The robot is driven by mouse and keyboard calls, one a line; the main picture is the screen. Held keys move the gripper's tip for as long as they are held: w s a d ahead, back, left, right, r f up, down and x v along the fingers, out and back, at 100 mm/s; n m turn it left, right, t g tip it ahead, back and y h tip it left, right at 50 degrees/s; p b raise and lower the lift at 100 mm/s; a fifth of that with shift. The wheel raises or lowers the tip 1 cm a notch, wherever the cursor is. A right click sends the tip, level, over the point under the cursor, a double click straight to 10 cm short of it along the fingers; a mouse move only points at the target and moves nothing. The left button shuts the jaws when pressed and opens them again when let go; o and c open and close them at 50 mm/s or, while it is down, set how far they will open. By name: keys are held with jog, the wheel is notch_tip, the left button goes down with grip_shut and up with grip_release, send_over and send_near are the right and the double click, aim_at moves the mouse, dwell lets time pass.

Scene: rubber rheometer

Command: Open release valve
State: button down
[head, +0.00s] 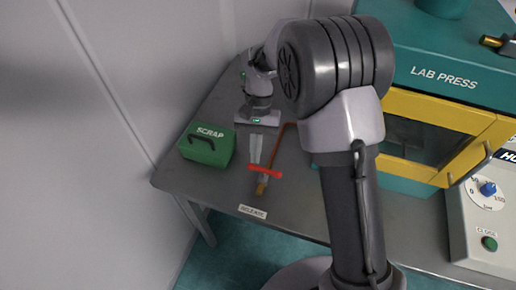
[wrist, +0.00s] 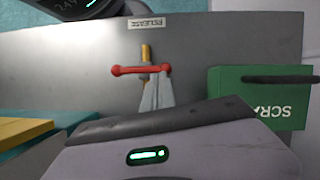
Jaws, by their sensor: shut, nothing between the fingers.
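The release valve has a red bar handle (head: 265,172) on a brass stem (head: 261,188), at the front left of the grey table. In the wrist view the red handle (wrist: 125,70) lies crosswise, with the brass stem (wrist: 146,52) beyond it. My gripper (head: 258,164) reaches toward the handle from the back of the table. Its pale fingers are shut and empty. In the wrist view the fingertips (wrist: 154,80) overlap the near side of the handle around its middle. I cannot tell whether they touch it. The RELEASE label (head: 252,211) is at the table's front edge.
A green SCRAP box (head: 207,145) stands left of the valve. A copper pipe (head: 278,143) runs behind the handle. The lab press (head: 450,95) with its yellow-framed door stands right, beside a control panel (head: 488,215). A wall is close on the left.

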jog(key=shift+s+a+r+n+p, duration=0.1)
jog(key=shift+n+p, duration=0.2)
jog(key=shift+p, duration=0.05)
jog(key=shift+s+a+n+h+p, duration=0.2)
jog(key=shift+s+n+h+p, duration=0.1)
jog(key=shift+n+p, duration=0.55)
jog(key=shift+s+a+n+h+p, duration=0.15)
jog(key=shift+n+h+p, duration=0.15)
jog(key=shift+n+p, duration=0.55)
jog(key=shift+s+a+n+h+p, duration=0.25)
jog(key=shift+n+p, duration=0.35)
jog(key=shift+p, duration=0.5)
jog(key=shift+s+a+n+t+h+p, duration=0.1)
jog(key=shift+s+n+t+h+p, duration=0.25)
jog(key=shift+n+p, duration=0.65)
jog(key=shift+s+a+n+t+h+p, duration=0.15)
jog(key=shift+s+n+h+p, duration=0.45)
jog(key=shift+n, duration=0.7)
jog(key=shift+s+d+n+t+h+p, duration=0.1)
jog(key=shift+s+n+t+h+p, duration=0.15)
jog(key=shift+n+p, duration=0.55)
jog(key=shift+s+n+t+h+p, duration=0.15)
jog(key=shift+s+n+t+p, duration=0.2)
jog(key=shift+n, duration=0.95)
jog(key=shift+s+n, duration=0.1)
jog(key=shift+n, duration=0.3)
jog(key=shift+d, duration=0.25)
jog(key=shift+w+d, duration=0.4)
jog(key=shift+d, duration=0.15)
